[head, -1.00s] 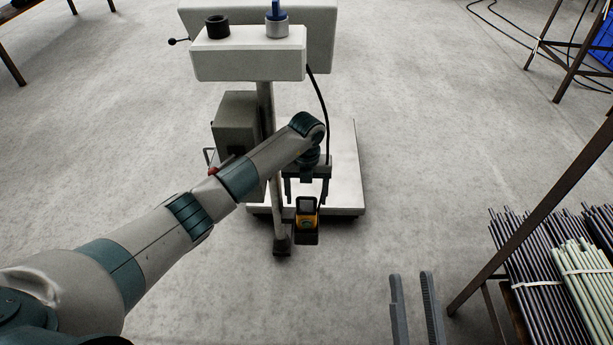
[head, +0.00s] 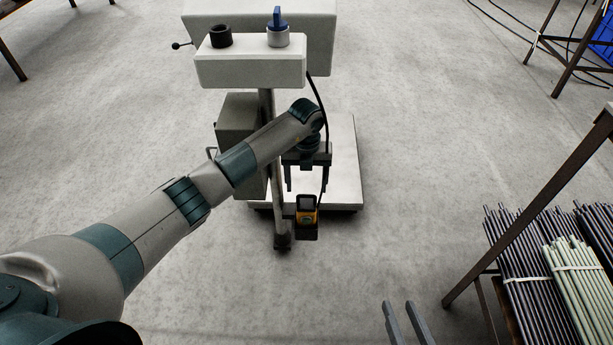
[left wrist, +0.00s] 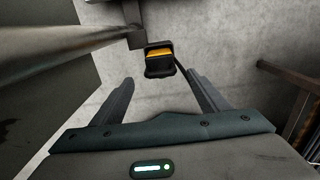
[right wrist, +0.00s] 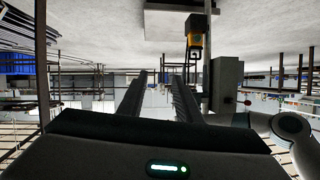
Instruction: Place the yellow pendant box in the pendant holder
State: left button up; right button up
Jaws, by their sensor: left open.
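The yellow pendant box (head: 307,217) sits upright in the dark pendant holder (head: 307,234) on the machine's post. The box's yellow edge also shows in the left wrist view (left wrist: 159,53), with the dark holder around it. In the right wrist view the box (right wrist: 196,40) appears near the top. My left gripper (head: 307,187) is open and empty, its fingers pointing down just behind and apart from the box. My right gripper (head: 405,322) is at the bottom edge of the head view, open and empty, well away from the box.
The machine has a white head (head: 250,68) and a pale base plate (head: 345,165). A black cable (head: 325,115) hangs from the head towards the box. A rack with bundled rods (head: 520,265) stands at the right. The floor between is clear.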

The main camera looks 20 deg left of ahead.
pick_arm(q)
jog(key=shift+r+p, duration=0.55)
jog(key=shift+r, duration=0.25)
pick_arm(e)
jog(key=shift+s+d+f+g+h, duration=0.15)
jog(key=shift+s+d+f+g, duration=0.15)
jog(key=shift+s+f+g, duration=0.25)
jog(key=shift+s+d+f+g+h, duration=0.25)
jog(key=shift+s+f+g, duration=0.15)
jog(key=shift+f, duration=0.35)
jog(key=shift+s+d+f+g+h, duration=0.1)
jog(key=shift+s+d+f+g, duration=0.2)
jog(key=shift+s+f+g, duration=0.25)
jog(key=shift+w+f, duration=0.1)
jog(key=shift+w, duration=0.1)
